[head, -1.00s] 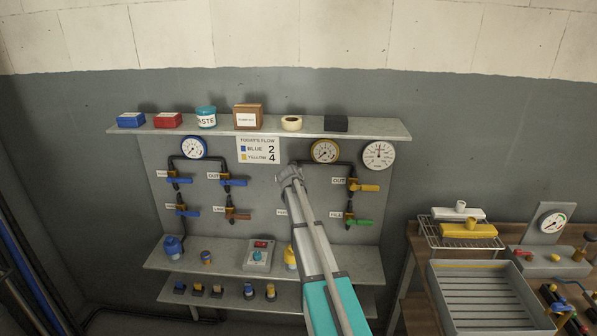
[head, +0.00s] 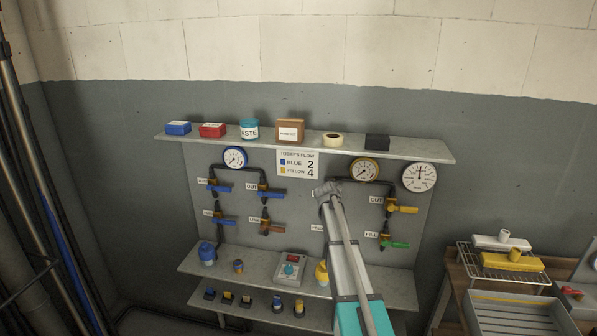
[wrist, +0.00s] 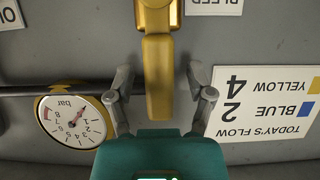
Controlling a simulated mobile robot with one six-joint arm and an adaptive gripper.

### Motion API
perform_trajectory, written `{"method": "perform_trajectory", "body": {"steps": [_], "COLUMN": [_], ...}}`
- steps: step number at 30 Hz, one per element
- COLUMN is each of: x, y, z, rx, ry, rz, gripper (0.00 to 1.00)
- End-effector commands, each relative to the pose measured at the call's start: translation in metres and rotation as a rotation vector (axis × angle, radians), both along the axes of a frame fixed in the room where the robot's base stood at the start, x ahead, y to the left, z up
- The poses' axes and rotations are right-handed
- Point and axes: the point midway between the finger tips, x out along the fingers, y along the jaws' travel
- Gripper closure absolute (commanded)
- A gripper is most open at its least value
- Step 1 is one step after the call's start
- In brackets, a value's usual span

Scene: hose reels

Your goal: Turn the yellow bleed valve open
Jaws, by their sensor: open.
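The yellow bleed valve (wrist: 158,70) shows in the wrist view, with its straight handle reaching down between my fingers. A partly cut-off label reading BLEED (wrist: 213,4) is beside it. My gripper (wrist: 158,86) is open, with one finger on each side of the handle and a visible gap on both sides. In the head view my gripper (head: 326,190) is at the wall panel, left of and below the yellow-rimmed gauge (head: 364,169). My gripper and arm hide the bleed valve there.
The flow sign (head: 298,163) and a dark pipe (wrist: 85,90) are close to my gripper. Yellow (head: 403,209) and green (head: 396,244) handles are to its right, blue and brown ones to its left. A shelf (head: 230,144) with boxes is above.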

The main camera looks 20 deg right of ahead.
Motion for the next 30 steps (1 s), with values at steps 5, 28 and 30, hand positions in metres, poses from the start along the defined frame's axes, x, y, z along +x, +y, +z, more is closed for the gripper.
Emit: {"method": "perform_trajectory", "body": {"steps": [5, 28, 30], "x": [-0.002, -0.225, -0.255], "y": [0.002, 0.176, 0.197], "z": [-0.002, -0.104, -0.112], "rx": [0.002, 0.185, 0.206], "ry": [0.003, 0.618, 0.701], "rz": [0.000, 0.115, 0.154], "gripper": [0.31, 0.31, 0.31]}}
